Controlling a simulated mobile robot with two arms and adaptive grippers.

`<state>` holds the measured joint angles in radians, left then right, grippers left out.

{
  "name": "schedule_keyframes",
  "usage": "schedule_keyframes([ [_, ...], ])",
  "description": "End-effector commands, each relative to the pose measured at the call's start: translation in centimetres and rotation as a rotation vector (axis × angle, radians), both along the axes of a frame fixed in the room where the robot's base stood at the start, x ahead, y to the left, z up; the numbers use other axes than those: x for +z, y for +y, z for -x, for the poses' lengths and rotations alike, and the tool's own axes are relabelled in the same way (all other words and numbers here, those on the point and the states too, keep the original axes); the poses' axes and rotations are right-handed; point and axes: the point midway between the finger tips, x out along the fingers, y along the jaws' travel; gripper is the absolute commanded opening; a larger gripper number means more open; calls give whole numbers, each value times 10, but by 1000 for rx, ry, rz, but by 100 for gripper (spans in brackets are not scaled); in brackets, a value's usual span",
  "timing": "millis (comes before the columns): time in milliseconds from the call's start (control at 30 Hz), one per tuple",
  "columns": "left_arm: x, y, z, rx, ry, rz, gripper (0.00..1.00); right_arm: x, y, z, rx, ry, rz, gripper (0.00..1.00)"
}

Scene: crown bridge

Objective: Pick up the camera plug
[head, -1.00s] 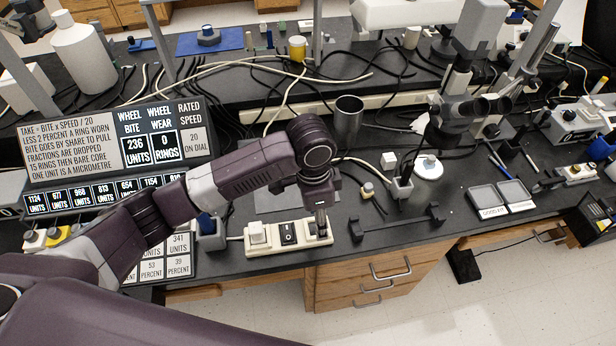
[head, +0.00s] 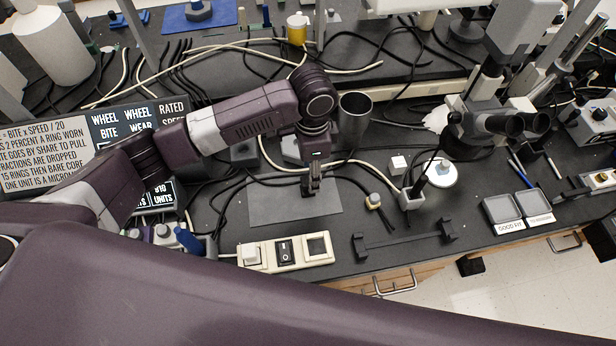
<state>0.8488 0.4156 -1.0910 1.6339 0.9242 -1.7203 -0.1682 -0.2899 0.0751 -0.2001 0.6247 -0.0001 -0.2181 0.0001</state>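A small plug with a pale top and dark body (head: 373,201) lies on the black bench, right of the grey mat (head: 265,212); it may be the camera plug, but no label shows. A white plug (head: 249,254) sits at the left end of the cream power strip (head: 285,264). The strip's right socket (head: 317,247) looks empty. My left gripper (head: 311,189) points down over the grey mat, left of the small plug and apart from it. Its fingers look close together and dark; whether they hold anything is unclear. My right gripper is out of view.
A dark metal cup (head: 353,122) stands just behind my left gripper. Black and pale cables cross the bench around the mat. A black bracket (head: 404,240) lies in front of the small plug. Two labelled trays (head: 517,211) and a microscope (head: 495,120) are to the right.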

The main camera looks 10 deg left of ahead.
Motion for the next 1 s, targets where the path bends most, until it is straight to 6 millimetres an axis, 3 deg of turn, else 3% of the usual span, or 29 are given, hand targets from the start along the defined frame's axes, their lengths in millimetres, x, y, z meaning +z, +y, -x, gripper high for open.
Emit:
schedule_keyframes([
  [300,-40,11,-3,1,2,-2,45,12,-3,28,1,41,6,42],
  [500,-59,10,-3,0,-1,0,45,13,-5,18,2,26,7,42],
  [700,-60,10,-3,-1,-2,0,45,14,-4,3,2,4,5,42],
  [1000,-60,10,-3,-1,-2,0,13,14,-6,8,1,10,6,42],
])
